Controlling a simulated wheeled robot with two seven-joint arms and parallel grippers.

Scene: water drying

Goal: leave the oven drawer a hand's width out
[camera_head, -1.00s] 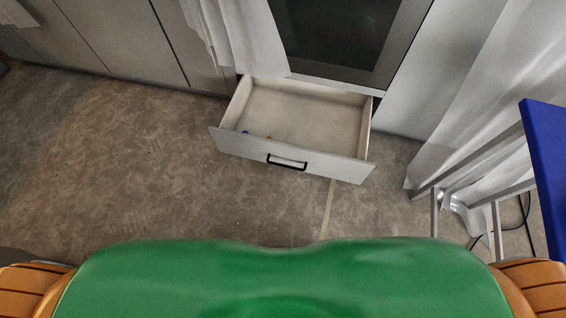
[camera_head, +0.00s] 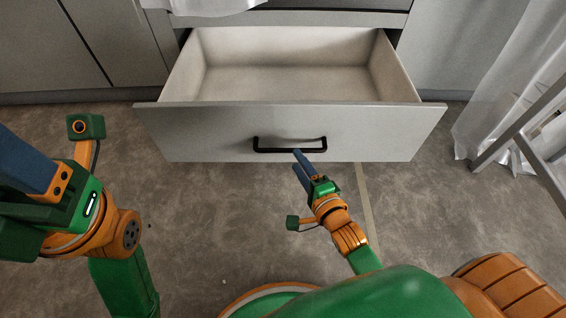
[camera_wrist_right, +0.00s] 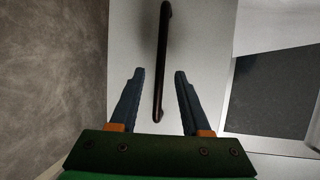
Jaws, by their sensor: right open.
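The oven drawer (camera_head: 200,132) stands well out from the cabinet in the head view, with a pale front panel and its visible inside empty. Its black bar handle (camera_head: 272,150) is at the middle of the front. My right gripper (camera_head: 298,160) is open, its blue fingertips close to the handle's right half. In the right wrist view the handle (camera_wrist_right: 161,60) runs between the two open fingers (camera_wrist_right: 159,73), apart from both; whether it lies within their reach in depth is unclear. My left gripper (camera_head: 25,165) is at the left edge, away from the drawer, its fingertips cut off.
Grey cabinet doors (camera_head: 45,50) stand left of the drawer. A white cloth (camera_head: 205,6) hangs above its left back corner. A sheer curtain (camera_head: 490,100) and a grey metal frame (camera_head: 515,130) are at the right. The floor (camera_head: 220,215) before the drawer is clear.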

